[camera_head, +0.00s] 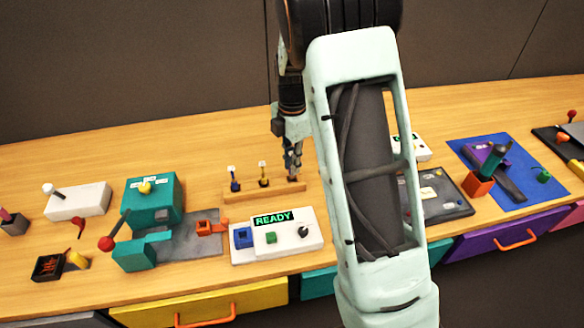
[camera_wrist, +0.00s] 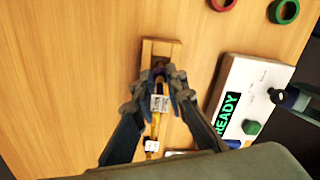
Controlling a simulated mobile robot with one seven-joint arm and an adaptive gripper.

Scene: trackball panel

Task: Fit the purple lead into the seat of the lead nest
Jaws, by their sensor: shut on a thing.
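My gripper (camera_head: 294,172) is at the right end of a low wooden rack (camera_head: 235,196), with its fingers pointing down. It is shut on a thin lead that the fingers mostly hide; its colour is hard to make out, and I take it for the purple lead. In the wrist view, my gripper (camera_wrist: 158,80) has its fingertips at the end of the rack (camera_wrist: 161,46). A yellow lead (camera_head: 263,173) and a blue lead (camera_head: 235,180), both with white tags, stand upright in the rack. I cannot tell whether the held lead touches the rack.
A white panel (camera_head: 312,226) with a READY display, a blue socket block (camera_head: 243,239) and a green button stands in front of the rack. A teal machine (camera_head: 150,200) stands to the left. My arm hides part of a dark panel (camera_head: 440,190) to the right. Wood behind the rack is clear.

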